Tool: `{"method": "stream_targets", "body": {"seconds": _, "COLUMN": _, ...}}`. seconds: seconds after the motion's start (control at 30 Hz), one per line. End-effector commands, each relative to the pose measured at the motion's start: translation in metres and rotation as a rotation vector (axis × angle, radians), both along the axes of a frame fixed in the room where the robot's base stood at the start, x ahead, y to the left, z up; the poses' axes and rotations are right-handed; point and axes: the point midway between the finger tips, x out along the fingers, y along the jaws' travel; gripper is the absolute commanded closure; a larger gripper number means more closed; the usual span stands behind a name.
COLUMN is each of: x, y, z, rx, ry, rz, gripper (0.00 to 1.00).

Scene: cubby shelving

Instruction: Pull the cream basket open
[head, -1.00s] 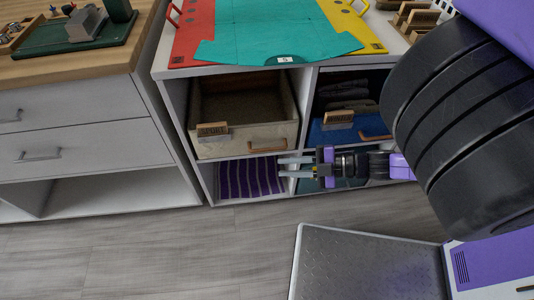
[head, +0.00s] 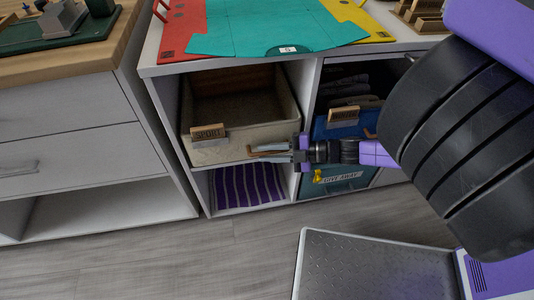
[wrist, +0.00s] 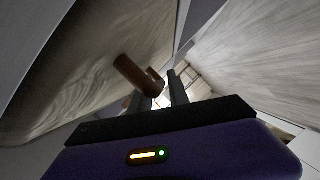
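The cream basket (head: 235,141) sits in the upper left cubby, with a wooden "SPORT" tag on its front. Its brown handle is mostly hidden by my gripper in the head view and shows large in the wrist view (wrist: 133,74). My gripper (head: 252,152) is at the right part of the basket's front, pointing left, with its fingertips at the handle. In the wrist view the fingers (wrist: 160,95) stand apart, with the handle beside and partly between them. Whether they touch it cannot be told.
A blue bin (head: 330,127) stands in the cubby to the right, a teal "GIVE AWAY" bin (head: 340,178) below it. Purple striped cloth (head: 245,187) fills the lower left cubby. A drawer cabinet (head: 75,140) stands at left. The floor (head: 170,260) in front is clear.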

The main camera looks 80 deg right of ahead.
Motion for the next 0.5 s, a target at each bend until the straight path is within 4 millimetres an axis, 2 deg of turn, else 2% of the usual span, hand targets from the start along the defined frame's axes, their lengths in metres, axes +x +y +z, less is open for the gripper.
{"method": "stream_targets", "body": {"seconds": 0.3, "x": 0.0036, "y": 0.0001, "z": -0.0005, "rx": 0.001, "ry": 0.001, "rz": -0.001, "gripper": 0.78}}
{"method": "stream_targets", "body": {"seconds": 0.43, "x": 0.0034, "y": 0.0002, "z": -0.0007, "rx": 0.001, "ry": 0.001, "rz": -0.001, "gripper": 1.00}}
{"method": "stream_targets", "body": {"seconds": 0.5, "x": 0.0033, "y": 0.0002, "z": -0.0007, "rx": 0.001, "ry": 0.001, "rz": -0.001, "gripper": 1.00}}
